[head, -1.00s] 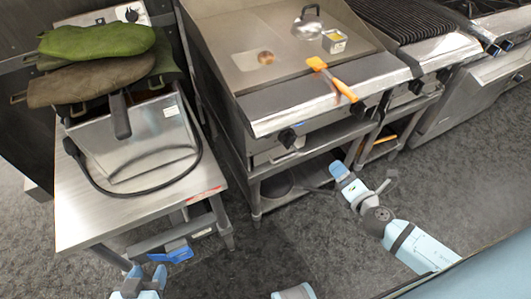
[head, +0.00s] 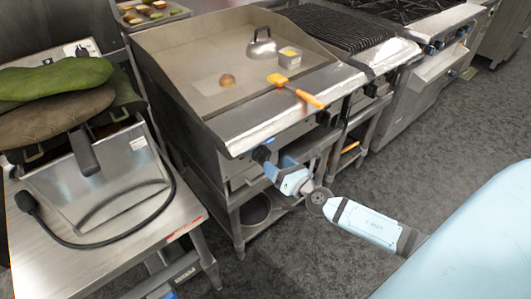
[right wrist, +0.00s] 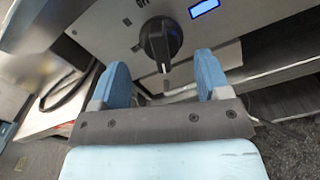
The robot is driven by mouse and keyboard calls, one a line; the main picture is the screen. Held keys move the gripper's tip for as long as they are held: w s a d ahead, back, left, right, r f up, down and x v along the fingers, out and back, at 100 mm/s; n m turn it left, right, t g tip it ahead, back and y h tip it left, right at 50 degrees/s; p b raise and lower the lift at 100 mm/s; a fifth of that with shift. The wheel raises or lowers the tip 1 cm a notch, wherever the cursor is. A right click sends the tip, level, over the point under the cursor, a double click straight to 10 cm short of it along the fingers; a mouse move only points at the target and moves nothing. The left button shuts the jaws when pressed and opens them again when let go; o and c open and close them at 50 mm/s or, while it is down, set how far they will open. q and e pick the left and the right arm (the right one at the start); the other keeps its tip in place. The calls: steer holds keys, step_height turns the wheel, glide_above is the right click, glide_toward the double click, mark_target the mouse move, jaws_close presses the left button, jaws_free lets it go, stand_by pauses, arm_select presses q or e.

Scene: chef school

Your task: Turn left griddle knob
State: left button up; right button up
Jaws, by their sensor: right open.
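In the head view this knob (head: 262,154) is close beside my right fingertips and partly hard to make out. My right gripper (right wrist: 163,72) is open and empty, its two blue fingers apart. In the right wrist view the knob appears ahead of the gap between them. The right gripper also shows in the head view (head: 276,163), at the front of the griddle (head: 195,75). My left gripper is not clearly visible.
An orange-handled spatula (head: 300,93) lies over the griddle's front edge. A steel table (head: 60,265) with a fryer-like box, cord and green mitts stands at left. A shelf (head: 270,215) lies under the griddle. The floor at right is clear.

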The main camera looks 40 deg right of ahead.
mark_target(269, 157)
steer(key=w, duration=0.6)
steer(key=shift+a, duration=0.3)
steer(key=shift+c, duration=0.5)
steer(key=c, duration=0.5)
